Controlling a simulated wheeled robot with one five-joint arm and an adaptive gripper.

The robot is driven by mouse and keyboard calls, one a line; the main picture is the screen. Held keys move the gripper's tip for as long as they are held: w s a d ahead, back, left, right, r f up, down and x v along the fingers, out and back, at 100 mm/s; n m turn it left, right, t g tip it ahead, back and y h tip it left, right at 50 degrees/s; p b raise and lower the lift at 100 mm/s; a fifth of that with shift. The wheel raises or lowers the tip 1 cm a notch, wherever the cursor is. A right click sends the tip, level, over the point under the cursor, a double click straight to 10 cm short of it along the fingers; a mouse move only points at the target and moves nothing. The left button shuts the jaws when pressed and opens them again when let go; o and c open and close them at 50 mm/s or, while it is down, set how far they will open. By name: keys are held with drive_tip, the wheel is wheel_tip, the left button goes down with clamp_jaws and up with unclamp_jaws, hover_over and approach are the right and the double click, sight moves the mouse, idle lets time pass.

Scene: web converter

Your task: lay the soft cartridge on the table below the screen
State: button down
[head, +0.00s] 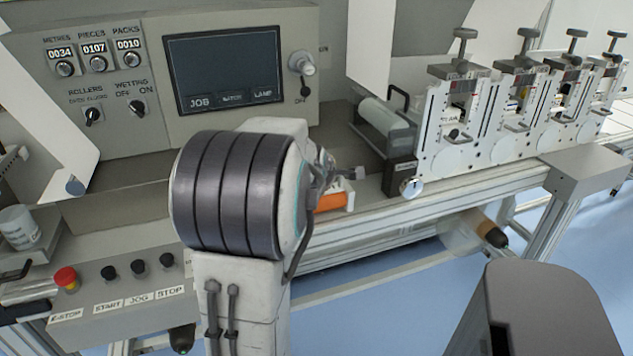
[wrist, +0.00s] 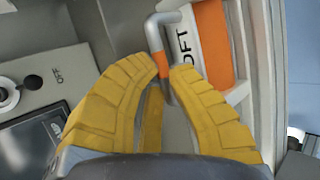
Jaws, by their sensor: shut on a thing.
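The soft cartridge (wrist: 211,48) has an orange body, a white label reading "OFT" in the visible part, and a grey bar handle. In the wrist view my gripper (wrist: 164,77) has its yellow fingers shut on the handle, around its orange band. In the head view a piece of the orange cartridge (head: 331,202) shows just right of my arm, which hides the rest and my fingers. The screen (head: 223,68) is on the grey panel behind my arm. The table (head: 125,238) below the screen is partly hidden by my arm.
A button box with a red E-stop (head: 66,278) fronts the table at the left. A white roll (head: 18,228) stands at the far left. A roller (head: 388,118) and white clamp units (head: 465,125) stand to the right of the cartridge. A selector knob (wrist: 8,97) is left in the wrist view.

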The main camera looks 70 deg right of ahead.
drive_tip(key=shift+f, duration=0.2)
drive_tip(key=c, duration=1.3)
unclamp_jaws()
drive_tip(key=shift+f, duration=0.1)
drive_tip(key=shift+a+r, duration=0.4)
drive_tip(key=shift+r, duration=0.1)
drive_tip(key=v, duration=1.1)
drive_tip(key=shift+s+f, duration=0.1)
drive_tip(key=shift+f, duration=0.05)
